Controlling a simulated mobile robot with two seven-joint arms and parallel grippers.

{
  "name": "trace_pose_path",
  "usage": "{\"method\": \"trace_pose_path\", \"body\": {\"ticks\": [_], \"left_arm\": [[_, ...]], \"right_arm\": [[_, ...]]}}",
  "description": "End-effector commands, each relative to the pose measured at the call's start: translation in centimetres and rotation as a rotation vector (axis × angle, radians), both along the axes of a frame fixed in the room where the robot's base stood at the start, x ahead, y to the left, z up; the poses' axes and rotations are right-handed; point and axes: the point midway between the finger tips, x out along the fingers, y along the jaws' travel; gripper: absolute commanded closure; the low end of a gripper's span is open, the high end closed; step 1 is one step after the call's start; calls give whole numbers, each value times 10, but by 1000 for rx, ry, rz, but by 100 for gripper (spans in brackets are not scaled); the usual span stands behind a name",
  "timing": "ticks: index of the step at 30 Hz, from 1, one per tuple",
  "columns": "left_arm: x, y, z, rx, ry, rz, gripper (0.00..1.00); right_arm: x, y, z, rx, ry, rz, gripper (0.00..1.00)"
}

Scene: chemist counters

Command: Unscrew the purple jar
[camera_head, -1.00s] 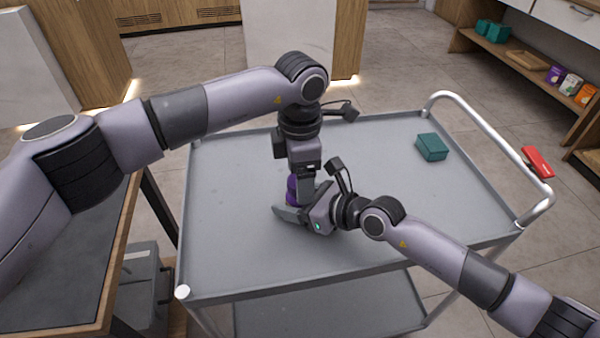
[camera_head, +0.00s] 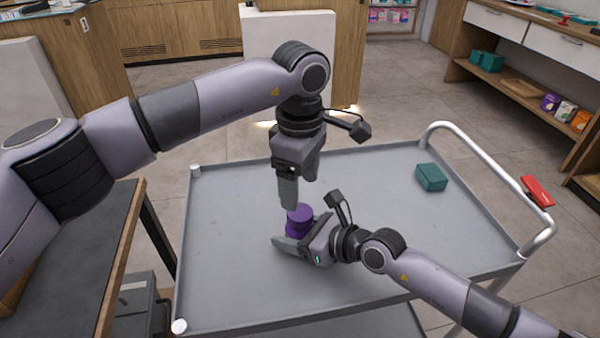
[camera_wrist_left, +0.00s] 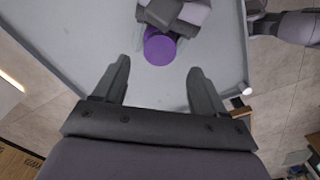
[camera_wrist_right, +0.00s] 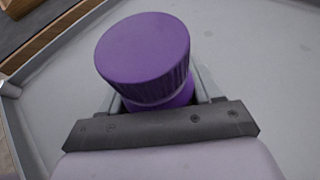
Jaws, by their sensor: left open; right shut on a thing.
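The purple jar (camera_head: 299,217) stands upright on the grey cart top, its ribbed purple lid on it. In the right wrist view the lid (camera_wrist_right: 145,50) sits slightly tilted, with a thin pale line between it and the jar body (camera_wrist_right: 170,97). My right gripper (camera_head: 290,243) is shut on the jar body from the side, below the lid. My left gripper (camera_head: 290,192) is open and empty, pointing down above the jar. In the left wrist view the lid (camera_wrist_left: 159,48) lies beyond the spread fingers, apart from them.
The grey cart top (camera_head: 230,240) has free room around the jar. A teal box (camera_head: 431,177) lies at its right back, and a red object (camera_head: 537,191) is by the metal handle (camera_head: 490,150). A dark counter (camera_head: 75,260) stands at the left.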

Motion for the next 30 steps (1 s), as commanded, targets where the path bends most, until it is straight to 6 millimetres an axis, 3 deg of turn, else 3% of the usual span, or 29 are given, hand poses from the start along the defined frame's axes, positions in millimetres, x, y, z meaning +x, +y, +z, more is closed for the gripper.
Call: {"method": "trace_pose_path", "body": {"ticks": [9, 16, 30], "left_arm": [[0, 0, 13, -1, 0, -411, 29], [0, 0, 13, -2, 1, -521, 29], [-1, 0, -51, -2, 3, -524, 29]], "right_arm": [[0, 0, 0, 0, 0, 0, 100], [0, 0, 0, 0, 0, 0, 100], [0, 0, 0, 0, 0, 0, 100]]}}
